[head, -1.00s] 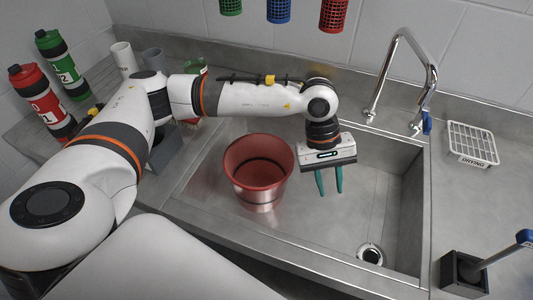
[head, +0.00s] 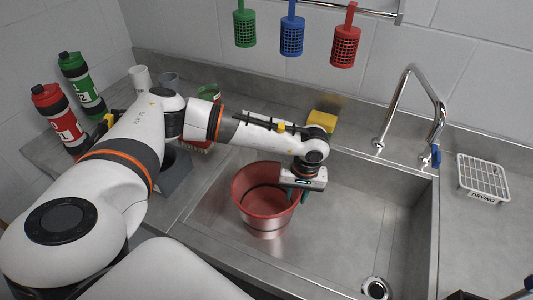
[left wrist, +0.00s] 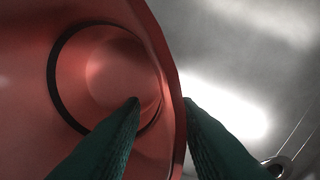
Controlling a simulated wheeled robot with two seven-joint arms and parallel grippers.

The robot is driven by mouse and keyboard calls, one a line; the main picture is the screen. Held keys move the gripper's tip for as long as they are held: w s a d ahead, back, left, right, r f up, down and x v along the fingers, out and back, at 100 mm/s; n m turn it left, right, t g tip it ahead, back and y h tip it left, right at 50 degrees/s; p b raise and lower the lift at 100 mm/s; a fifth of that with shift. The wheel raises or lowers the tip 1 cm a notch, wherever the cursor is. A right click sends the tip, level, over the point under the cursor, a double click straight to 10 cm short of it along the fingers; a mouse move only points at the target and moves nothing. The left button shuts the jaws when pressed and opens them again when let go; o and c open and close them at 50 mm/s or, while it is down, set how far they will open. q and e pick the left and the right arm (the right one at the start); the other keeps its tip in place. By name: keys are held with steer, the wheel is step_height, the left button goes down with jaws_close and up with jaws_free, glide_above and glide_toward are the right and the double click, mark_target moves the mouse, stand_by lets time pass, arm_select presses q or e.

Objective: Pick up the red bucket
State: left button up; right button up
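The red bucket (head: 262,205) stands upright in the sink basin, on its left side. My left gripper (head: 292,196) is at the right side of its rim, pointing down. In the left wrist view, the bucket's wall (left wrist: 165,60) runs between the two green fingers (left wrist: 161,101). One finger is inside the bucket and the other is outside. The left finger is apart from the wall; the right one is close to it, and I cannot tell whether it touches. The gripper is open around the wall. My right gripper is not in view.
The sink (head: 345,215) is otherwise clear, with a drain (head: 375,288) at the front right. A tap (head: 412,105) stands behind it. A yellow sponge-like block (head: 322,122) is behind my wrist. A drying rack (head: 482,178) is on the right, bottles (head: 62,118) on the left.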

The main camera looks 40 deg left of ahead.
arm_select(q)
steer(key=shift+a+f, duration=0.1)
steer(key=shift+f, duration=1.2)
jaws_close()
steer(key=shift+r, duration=0.1)
